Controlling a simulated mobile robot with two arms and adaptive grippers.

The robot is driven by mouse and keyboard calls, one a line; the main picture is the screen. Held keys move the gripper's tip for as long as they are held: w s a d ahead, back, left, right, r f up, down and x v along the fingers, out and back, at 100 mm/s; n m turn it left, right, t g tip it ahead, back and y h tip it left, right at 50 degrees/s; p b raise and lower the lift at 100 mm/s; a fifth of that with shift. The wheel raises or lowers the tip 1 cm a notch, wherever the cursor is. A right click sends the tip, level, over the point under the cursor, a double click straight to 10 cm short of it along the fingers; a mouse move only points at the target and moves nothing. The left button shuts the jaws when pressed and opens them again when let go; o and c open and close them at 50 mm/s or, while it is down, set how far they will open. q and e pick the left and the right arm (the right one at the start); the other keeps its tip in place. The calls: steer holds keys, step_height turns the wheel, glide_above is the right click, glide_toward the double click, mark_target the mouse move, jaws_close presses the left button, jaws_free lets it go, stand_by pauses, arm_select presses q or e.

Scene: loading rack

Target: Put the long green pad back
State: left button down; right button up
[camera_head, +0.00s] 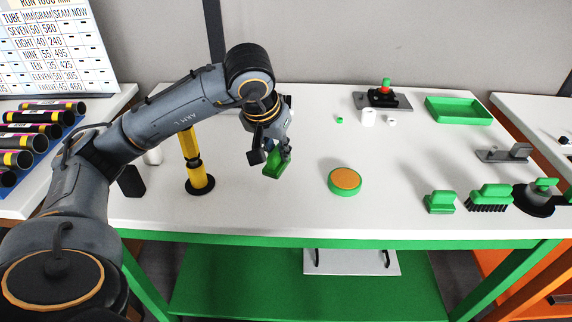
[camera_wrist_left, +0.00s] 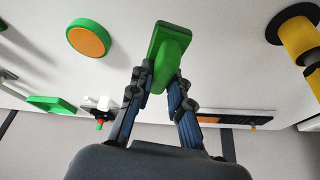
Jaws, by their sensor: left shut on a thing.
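My left gripper (camera_head: 271,151) is over the left middle of the white table. It is shut on the long green pad (camera_head: 274,165), which points down and forward from the fingers, tilted. Whether the pad touches the table is hard to tell. In the left wrist view the pad (camera_wrist_left: 171,55) sits between the two dark fingers (camera_wrist_left: 165,85), its flat face beyond their tips. My right gripper is not in view.
A green disc with an orange top (camera_head: 345,181) lies right of the pad. A yellow-black post (camera_head: 195,165) stands left. A green block (camera_head: 440,202), green brush (camera_head: 491,197) and black round piece (camera_head: 532,200) line the front right. A green tray (camera_head: 460,122) sits behind.

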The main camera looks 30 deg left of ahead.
arm_select(q)
steer(key=w+f, duration=0.1)
steer(key=f, duration=0.1)
steer(key=w+f, duration=0.1)
steer(key=w, duration=0.1)
steer(key=shift+a+f, duration=0.15)
steer(key=shift+f, duration=0.25)
steer(key=shift+w+f, duration=0.1)
steer(key=shift+f, duration=0.1)
steer(key=x, duration=0.2)
steer(key=p+x, duration=0.1)
steer(key=shift+s+f, duration=0.15)
steer(key=shift+s, duration=0.1)
steer(key=shift+f, duration=0.45)
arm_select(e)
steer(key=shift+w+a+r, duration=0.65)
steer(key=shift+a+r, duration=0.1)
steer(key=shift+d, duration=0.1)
arm_select(q)
steer(key=shift+f, duration=0.25)
steer(key=c, duration=1.3)
jaws_free()
steer(key=shift+r, duration=0.1)
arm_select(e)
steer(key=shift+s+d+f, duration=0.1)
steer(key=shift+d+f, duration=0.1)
arm_select(q)
steer(key=shift+o, duration=0.2)
